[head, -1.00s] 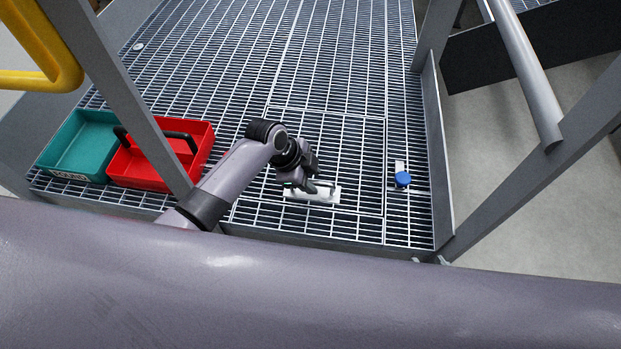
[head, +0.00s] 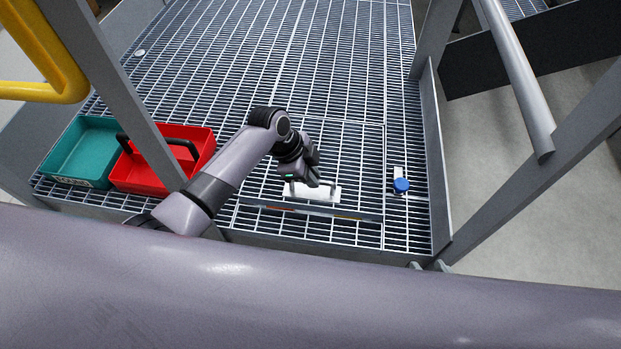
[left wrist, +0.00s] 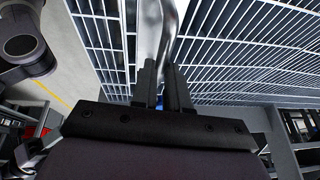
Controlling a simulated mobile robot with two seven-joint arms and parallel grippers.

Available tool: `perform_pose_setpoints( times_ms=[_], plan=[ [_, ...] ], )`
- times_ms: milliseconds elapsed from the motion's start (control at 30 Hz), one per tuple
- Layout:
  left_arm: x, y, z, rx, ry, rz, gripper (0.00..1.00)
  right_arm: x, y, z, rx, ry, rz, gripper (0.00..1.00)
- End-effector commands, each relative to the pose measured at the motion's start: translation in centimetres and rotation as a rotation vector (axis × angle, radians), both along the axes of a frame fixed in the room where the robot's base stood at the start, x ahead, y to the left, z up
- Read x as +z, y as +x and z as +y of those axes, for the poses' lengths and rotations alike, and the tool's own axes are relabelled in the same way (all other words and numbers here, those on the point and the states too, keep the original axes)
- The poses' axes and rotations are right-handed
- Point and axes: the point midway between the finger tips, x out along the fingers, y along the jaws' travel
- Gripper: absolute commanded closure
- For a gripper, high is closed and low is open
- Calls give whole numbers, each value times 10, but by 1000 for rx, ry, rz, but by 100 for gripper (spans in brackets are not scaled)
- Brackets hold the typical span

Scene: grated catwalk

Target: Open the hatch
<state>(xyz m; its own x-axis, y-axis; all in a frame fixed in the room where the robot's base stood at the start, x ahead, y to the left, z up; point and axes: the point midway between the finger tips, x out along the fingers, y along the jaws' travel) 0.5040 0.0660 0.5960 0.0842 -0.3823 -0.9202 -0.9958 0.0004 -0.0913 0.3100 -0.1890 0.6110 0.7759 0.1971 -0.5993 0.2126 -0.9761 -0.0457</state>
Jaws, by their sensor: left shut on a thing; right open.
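The hatch (head: 345,150) is a grated panel set in the catwalk floor. Its near edge is lifted slightly, and a dark gap with bits of colour shows beneath it. A pale plate with a handle (head: 322,193) sits near that edge. My left gripper (head: 311,180) is at the handle, partly hiding it. In the left wrist view, the fingers (left wrist: 163,85) are closed around the bright metal handle bar (left wrist: 167,35). A blue knob (head: 401,185) on a small light plate lies on the grating just right of the hatch. My right gripper is not in view.
A teal bin (head: 85,150) and a red tote (head: 145,172) with a dark handle stand on the grating at left. Grey posts and a rail (head: 515,75) flank the catwalk, with a yellow rail (head: 60,80) at upper left. The grating beyond the hatch is clear.

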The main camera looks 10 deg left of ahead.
Motion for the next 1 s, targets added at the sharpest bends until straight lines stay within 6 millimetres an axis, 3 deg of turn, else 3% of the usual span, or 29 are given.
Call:
perform_pose_setpoints(
  times_ms=[33,200,400,700,1000],
  plan=[
    [17,6,0,1,0,25,100,10,0,0,0,0,1,57],
    [48,20,0,1,0,14,100,24,0,0,1,-1,0,57],
    [81,45,0,3,-1,5,100,25,-1,-1,2,-6,-6,57],
    [109,72,2,4,4,7,100,11,-2,-2,0,-6,6,57],
    [117,82,3,3,7,14,100,10,-1,-1,1,-3,3,57]
  ],
)
